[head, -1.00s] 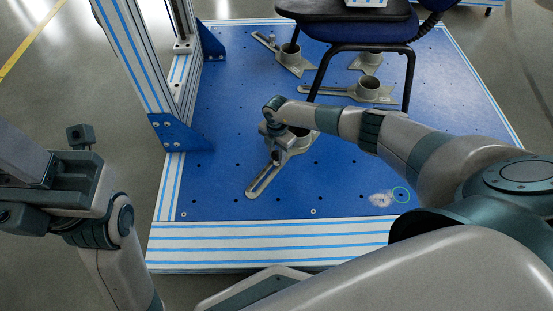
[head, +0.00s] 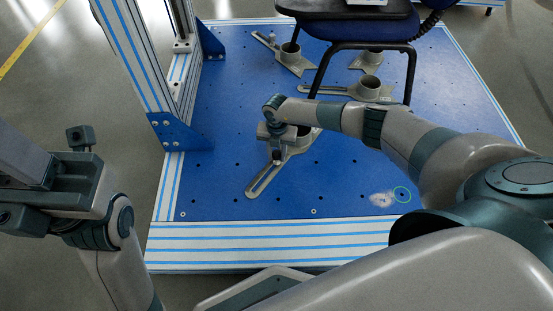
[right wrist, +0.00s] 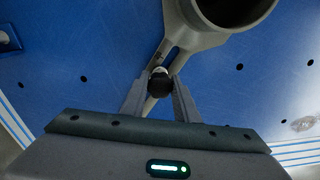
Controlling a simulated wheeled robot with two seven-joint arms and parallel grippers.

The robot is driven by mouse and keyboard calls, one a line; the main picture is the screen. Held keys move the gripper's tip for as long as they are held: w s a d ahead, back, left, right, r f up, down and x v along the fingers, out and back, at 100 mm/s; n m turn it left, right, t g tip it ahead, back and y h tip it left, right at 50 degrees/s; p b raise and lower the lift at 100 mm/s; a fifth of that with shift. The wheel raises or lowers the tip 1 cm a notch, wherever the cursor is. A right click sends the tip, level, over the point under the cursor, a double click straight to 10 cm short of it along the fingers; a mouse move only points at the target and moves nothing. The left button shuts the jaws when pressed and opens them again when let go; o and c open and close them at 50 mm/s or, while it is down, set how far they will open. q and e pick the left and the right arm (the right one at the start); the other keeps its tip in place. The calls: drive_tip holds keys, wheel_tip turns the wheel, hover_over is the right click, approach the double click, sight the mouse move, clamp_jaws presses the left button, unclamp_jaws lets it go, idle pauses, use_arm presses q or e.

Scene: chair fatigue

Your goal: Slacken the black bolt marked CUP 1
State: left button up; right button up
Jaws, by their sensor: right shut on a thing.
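The black bolt (right wrist: 160,83) is at the slotted arm of a grey cup clamp, between my right gripper's fingertips in the right wrist view. My right gripper (right wrist: 160,86) is shut on it. In the head view, my right gripper (head: 277,158) points down onto the nearest clamp (head: 262,184), whose slotted arm runs to the lower left. The clamp's round cup also shows at the top of the right wrist view (right wrist: 190,35). The bolt is hidden by my gripper in the head view, and no CUP 1 marking is readable.
The blue base plate (head: 340,180) has rows of holes, one ringed green beside a pale worn patch (head: 381,199). Other cup clamps (head: 345,91) lie near the chair (head: 360,45). A striped upright frame (head: 140,60) stands at left. The front plate area is clear.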

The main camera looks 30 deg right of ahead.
drive_tip(key=shift+n, duration=0.3)
drive_tip(key=n+b, duration=0.1)
drive_tip(key=n, duration=0.3)
idle(0.3)
drive_tip(key=o, duration=1.1)
drive_tip(key=shift+c, duration=0.2)
